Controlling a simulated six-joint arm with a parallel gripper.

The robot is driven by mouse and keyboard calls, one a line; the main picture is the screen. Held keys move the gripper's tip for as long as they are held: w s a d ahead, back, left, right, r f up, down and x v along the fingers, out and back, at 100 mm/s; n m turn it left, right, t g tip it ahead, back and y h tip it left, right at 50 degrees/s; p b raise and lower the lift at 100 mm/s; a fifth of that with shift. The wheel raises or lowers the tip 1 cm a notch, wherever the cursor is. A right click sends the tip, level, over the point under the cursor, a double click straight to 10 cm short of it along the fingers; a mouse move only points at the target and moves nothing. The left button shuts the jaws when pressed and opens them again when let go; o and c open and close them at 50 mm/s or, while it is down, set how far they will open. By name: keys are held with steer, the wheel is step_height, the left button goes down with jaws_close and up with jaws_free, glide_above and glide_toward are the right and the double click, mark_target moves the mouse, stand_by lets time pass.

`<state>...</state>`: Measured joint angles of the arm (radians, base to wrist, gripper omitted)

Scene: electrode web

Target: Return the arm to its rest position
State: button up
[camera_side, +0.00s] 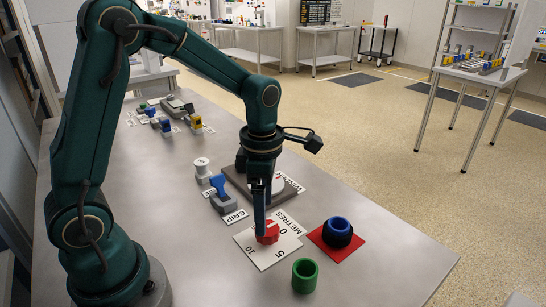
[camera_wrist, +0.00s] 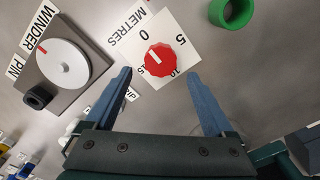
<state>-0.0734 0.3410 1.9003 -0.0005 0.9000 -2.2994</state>
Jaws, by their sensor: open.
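My gripper (camera_side: 262,222) points down over the METRES dial. Its two blue fingers stand wide apart with nothing between them, as the wrist view (camera_wrist: 158,82) shows. The red knob (camera_wrist: 159,60) lies just beyond the fingertips, and its white mark points toward the upper left. It also shows in the side view (camera_side: 267,233), partly behind the fingers. The white METRES card (camera_wrist: 176,28) lies under the knob with 0, 5, 10 and 15 marked. I cannot tell whether a finger touches the knob.
The winder (camera_wrist: 62,64) with its black pin stands beside the card. A green ring (camera_side: 305,276) stands at the near edge. A blue part (camera_side: 218,184) stands near the GRIP label.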

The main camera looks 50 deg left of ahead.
steer(key=shift+r, duration=0.4)
step_height(320, 180, up, 8)
steer(key=s+d+m+t, duration=0.1)
steer(key=s+m+t, duration=0.2)
steer(key=m, duration=0.1)
steer(key=s+m+t, duration=0.1)
steer(key=s+m, duration=0.3)
steer(key=m, duration=0.7)
steer(key=s+m+t, duration=0.1)
steer(key=s+m, duration=0.2)
steer(key=m, duration=0.9)
steer(key=shift+s+d+r+t, duration=0.2)
steer(key=shift+s+d+t, duration=0.1)
steer(key=shift+s+d, duration=0.15)
